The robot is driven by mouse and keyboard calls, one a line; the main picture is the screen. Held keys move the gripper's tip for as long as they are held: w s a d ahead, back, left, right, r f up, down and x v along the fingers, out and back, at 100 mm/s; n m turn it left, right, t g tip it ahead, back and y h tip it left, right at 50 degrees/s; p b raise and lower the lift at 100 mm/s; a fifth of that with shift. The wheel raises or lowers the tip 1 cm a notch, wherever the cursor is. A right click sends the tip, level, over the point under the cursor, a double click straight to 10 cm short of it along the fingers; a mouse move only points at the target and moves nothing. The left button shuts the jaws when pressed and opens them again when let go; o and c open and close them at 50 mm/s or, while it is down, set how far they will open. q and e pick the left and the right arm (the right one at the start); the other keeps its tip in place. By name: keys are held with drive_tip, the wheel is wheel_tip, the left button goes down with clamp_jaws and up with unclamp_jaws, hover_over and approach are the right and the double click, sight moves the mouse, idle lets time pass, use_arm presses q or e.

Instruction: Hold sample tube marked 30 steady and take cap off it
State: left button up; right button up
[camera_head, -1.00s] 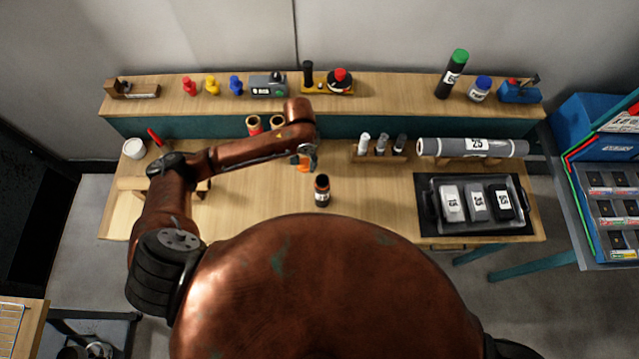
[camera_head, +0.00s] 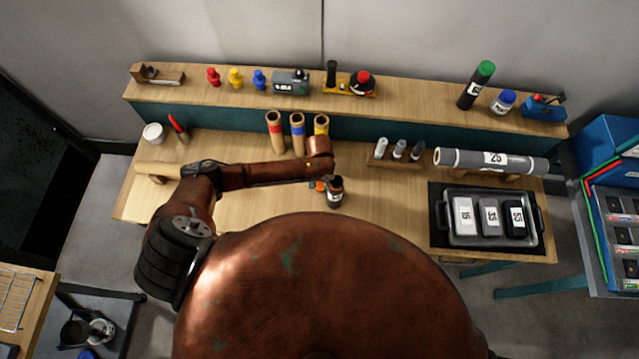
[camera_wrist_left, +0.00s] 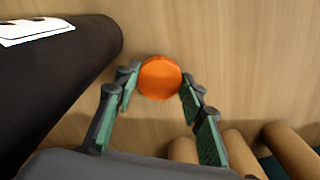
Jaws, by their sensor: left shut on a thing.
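My left gripper (camera_head: 317,178) hangs below its wrist over the table and is shut on an orange round piece (camera_wrist_left: 159,77), which looks like a cap. In the left wrist view the piece sits between the two green-padded fingertips. In the head view the cap (camera_head: 318,186) is just left of a dark, labelled tube (camera_head: 336,192) with a dark top. In the left wrist view a large black cylinder (camera_wrist_left: 60,75) with a white label, likely this tube, is close at the left. I cannot read a 30. My right gripper is not in view.
Three cardboard tubes (camera_head: 297,133) with coloured bands stand behind my left arm. A rack with three small vials (camera_head: 399,150), a grey roll marked 25 (camera_head: 520,163) and a tray (camera_head: 443,237) are at right.

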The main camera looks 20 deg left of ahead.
sight(320, 184)
use_arm(q)
drive_tip(key=shift+f, duration=0.45)
drive_tip(key=o, duration=1.3)
drive_tip(key=shift+f, duration=0.15)
wheel_tip(320, 184, up, 12)
drive_tip(key=shift+r, duration=0.2)
drive_tip(key=shift+r, duration=0.1)
